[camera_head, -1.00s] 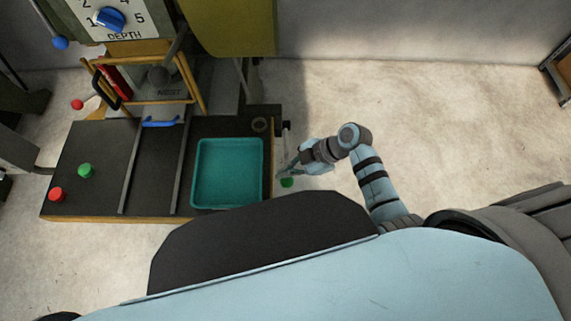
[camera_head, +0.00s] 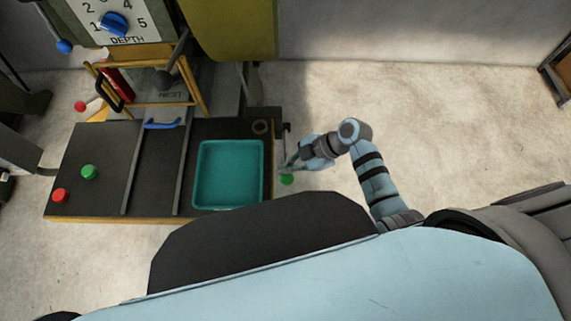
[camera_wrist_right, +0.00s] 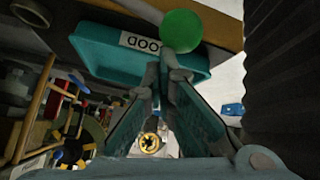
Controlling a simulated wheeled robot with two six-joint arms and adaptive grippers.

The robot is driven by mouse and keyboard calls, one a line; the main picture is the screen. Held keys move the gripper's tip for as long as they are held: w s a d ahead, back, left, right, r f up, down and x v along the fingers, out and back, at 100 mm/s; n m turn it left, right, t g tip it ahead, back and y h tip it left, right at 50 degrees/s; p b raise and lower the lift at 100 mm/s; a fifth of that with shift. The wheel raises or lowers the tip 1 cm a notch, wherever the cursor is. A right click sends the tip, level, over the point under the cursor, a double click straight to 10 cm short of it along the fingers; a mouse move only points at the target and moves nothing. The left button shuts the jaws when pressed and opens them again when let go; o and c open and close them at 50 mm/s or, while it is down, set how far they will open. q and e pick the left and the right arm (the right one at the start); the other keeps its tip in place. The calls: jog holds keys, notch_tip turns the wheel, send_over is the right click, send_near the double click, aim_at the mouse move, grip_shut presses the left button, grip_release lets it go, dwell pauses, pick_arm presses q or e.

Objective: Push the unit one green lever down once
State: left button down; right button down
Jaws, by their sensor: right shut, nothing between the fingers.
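The green lever's round green knob (camera_head: 287,180) shows just off the right edge of the bench in the head view. A thin dark lever arm (camera_head: 287,140) runs along that edge. My right gripper (camera_head: 283,167) is shut and empty, right beside the knob. In the right wrist view the green knob (camera_wrist_right: 181,31) appears large, just beyond the closed fingertips (camera_wrist_right: 163,78). I cannot tell whether the fingertips touch it. My left gripper is not in view.
A teal tray (camera_head: 198,175) sits on the dark bench (camera_head: 100,145) beside the lever. The bench also carries a green button (camera_head: 89,172), a red button (camera_head: 60,195) and a yellow-framed guard (camera_head: 151,102). Open floor (camera_head: 430,130) lies to the right.

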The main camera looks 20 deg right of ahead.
jog(key=shift+w+d+r+p, duration=0.1)
jog(key=shift+w+r+p, duration=0.1)
jog(key=shift+r+p, duration=0.25)
jog(key=shift+w+d+r+p, duration=0.1)
jog(key=shift+w+r+p, duration=0.1)
jog(key=shift+r, duration=0.5)
jog(key=shift+w+r+p, duration=0.2)
jog(key=shift+r+p, duration=0.15)
jog(key=shift+r, duration=0.2)
jog(key=r+p, duration=0.1)
jog(key=w+r+p, duration=0.1)
jog(key=r, duration=0.1)
jog(key=r+p, duration=0.1)
jog(key=shift+w+d+r, duration=0.2)
jog(key=shift+w+r, duration=0.15)
jog(key=shift+w, duration=0.05)
